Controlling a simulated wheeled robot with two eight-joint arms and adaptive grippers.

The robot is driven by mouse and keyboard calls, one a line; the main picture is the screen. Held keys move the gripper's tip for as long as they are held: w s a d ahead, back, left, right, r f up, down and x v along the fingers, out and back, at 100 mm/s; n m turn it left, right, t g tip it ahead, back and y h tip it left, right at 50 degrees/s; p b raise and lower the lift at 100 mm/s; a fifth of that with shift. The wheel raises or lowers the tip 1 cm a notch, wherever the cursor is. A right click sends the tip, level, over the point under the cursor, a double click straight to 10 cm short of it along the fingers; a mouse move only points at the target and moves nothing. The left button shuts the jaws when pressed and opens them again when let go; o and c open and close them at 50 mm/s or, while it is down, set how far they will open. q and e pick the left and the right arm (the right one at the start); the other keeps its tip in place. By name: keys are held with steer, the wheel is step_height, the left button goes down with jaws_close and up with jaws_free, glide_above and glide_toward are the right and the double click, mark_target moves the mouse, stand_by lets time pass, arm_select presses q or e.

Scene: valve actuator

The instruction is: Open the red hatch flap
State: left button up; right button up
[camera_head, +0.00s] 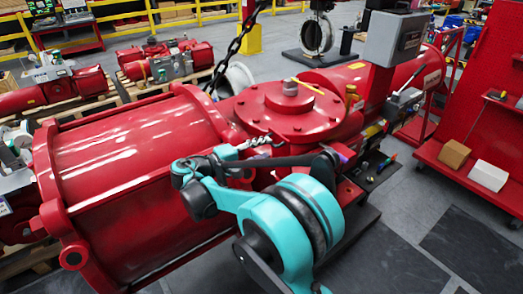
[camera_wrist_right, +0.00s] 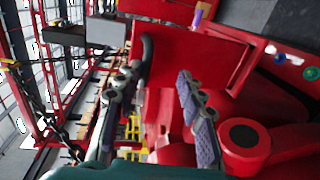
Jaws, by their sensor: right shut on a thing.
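The red hatch flap (camera_wrist_right: 205,52) shows in the right wrist view as a flat red panel with a dark bar-like handle (camera_wrist_right: 147,48) at its left edge. My right gripper (camera_wrist_right: 155,98) is at the flap and shut on it. Its two jointed fingers stand on either side of the red part, and the exact contact is hard to see. In the head view my right gripper (camera_head: 262,148) is beside the large red valve actuator (camera_head: 130,150), below its round bolted cover. My teal and black arm hides most of the flap there. My left gripper is not in view.
A grey box (camera_head: 397,37) stands over the actuator at the upper right. A chain (camera_head: 240,38) hangs at the top. A red cart (camera_head: 455,178) with small boxes is at the right. Other red actuators (camera_head: 165,62) sit on pallets behind. Grey floor is free at the lower right.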

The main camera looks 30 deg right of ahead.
steer(key=shift+a, duration=0.1)
steer(key=a+r, duration=0.1)
steer(key=a, duration=1)
steer(key=shift+s+a+r, duration=0.4)
steer(key=shift+s, duration=0.05)
steer(key=s+d+f+n+t+y+b, duration=0.2)
steer(key=s+d+f+y+b, duration=0.2)
steer(key=s+f+y, duration=0.6)
steer(key=s+a+f+m+t+y+b, duration=0.3)
steer(key=s+a+f+y, duration=0.3)
steer(key=f, duration=0.5)
steer(key=s+a+t, duration=0.1)
steer(key=s+a, duration=0.1)
steer(key=a, duration=0.1)
steer(key=shift+a+f+b, duration=0.15)
steer(key=shift+a+b, duration=0.1)
steer(key=shift+b, duration=0.15)
